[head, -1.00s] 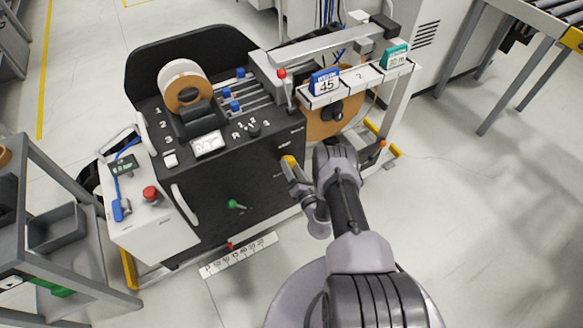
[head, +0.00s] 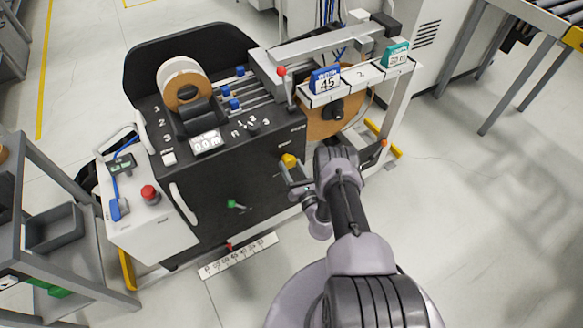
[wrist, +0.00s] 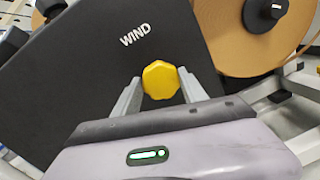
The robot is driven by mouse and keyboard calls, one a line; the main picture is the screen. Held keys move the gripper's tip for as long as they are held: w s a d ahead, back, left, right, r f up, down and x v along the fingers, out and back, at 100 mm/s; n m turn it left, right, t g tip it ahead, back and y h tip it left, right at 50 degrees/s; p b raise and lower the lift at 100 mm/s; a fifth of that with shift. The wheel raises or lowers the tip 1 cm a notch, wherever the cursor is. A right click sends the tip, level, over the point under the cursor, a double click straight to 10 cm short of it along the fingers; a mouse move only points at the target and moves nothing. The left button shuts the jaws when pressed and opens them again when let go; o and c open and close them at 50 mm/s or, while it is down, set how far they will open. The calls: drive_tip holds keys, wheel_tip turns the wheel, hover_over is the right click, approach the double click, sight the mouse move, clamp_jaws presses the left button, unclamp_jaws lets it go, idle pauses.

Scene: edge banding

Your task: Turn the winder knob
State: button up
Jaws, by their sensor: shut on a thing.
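The yellow winder knob (head: 289,160) sits at the right end of the machine's black front panel. In the wrist view the yellow knob (wrist: 160,80) is faceted and lies below the white word WIND. My gripper (wrist: 158,90) has one finger on each side of the knob and is shut on it. In the head view my gripper (head: 287,168) reaches the knob from the lower right, and my wrist hides part of the panel beside it.
A brown roll (head: 322,122) hangs right of the panel, below the numbered rail with a blue 45 tag (head: 325,82). A green-tipped lever (head: 233,204) and a white scale strip (head: 238,256) are lower left. The display (head: 206,144) reads about 0.0 m. Floor at right is clear.

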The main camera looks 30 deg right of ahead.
drive_tip(key=shift+n, duration=0.5)
drive_tip(key=o, duration=1.4)
drive_tip(key=shift+c, duration=0.2)
drive_tip(key=s+f+p, duration=0.1)
drive_tip(key=s+p, duration=0.3)
drive_tip(key=s, duration=1.3)
drive_tip(key=shift+s+a, duration=0.2)
drive_tip(key=shift+a, duration=0.25)
